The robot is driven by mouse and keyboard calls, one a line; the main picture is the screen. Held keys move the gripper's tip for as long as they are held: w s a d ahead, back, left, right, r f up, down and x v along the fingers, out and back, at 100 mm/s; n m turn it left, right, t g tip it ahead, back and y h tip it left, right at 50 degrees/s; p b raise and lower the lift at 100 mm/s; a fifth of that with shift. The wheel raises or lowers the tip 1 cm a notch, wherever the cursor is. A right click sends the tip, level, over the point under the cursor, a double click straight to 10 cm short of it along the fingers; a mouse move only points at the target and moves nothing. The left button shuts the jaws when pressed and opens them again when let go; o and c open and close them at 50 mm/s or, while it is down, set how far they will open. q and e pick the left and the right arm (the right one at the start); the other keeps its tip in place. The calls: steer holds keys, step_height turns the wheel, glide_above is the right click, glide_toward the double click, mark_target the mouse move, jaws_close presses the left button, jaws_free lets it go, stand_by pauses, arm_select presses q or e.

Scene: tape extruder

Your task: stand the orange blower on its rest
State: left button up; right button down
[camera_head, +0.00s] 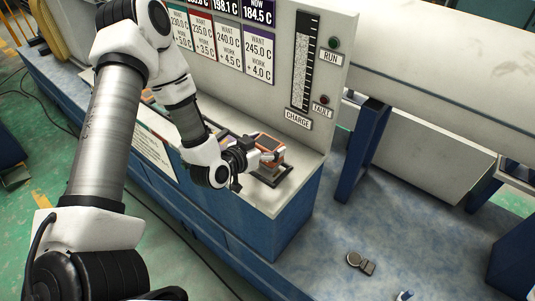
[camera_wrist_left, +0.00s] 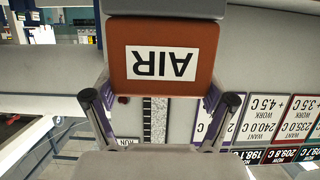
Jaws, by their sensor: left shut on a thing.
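The orange blower (camera_head: 269,143) is near the right end of the grey ledge, over a dark rest (camera_head: 283,178). I cannot tell whether its foot touches the rest. My left gripper (camera_head: 256,155) is shut on the blower from the left side. In the left wrist view the blower (camera_wrist_left: 162,85) shows an orange face with an upside-down AIR label, between the two fingers of the left gripper (camera_wrist_left: 160,100). The rest is not clear in that view. My right gripper is not in view.
A grey panel (camera_head: 340,60) with temperature cards and a charge gauge stands right behind the ledge. Bare ledge (camera_head: 262,198) lies in front of the rest. A small grey object (camera_head: 360,262) lies on the blue surface at the lower right.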

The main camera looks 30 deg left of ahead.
arm_select(q)
step_height(320, 180, down, 3)
steer(key=shift+f+p, duration=0.15)
steer(key=shift+p, duration=0.15)
steer(key=shift+w+f, duration=0.1)
steer(key=o, duration=1.7)
steer(key=shift+c, duration=0.2)
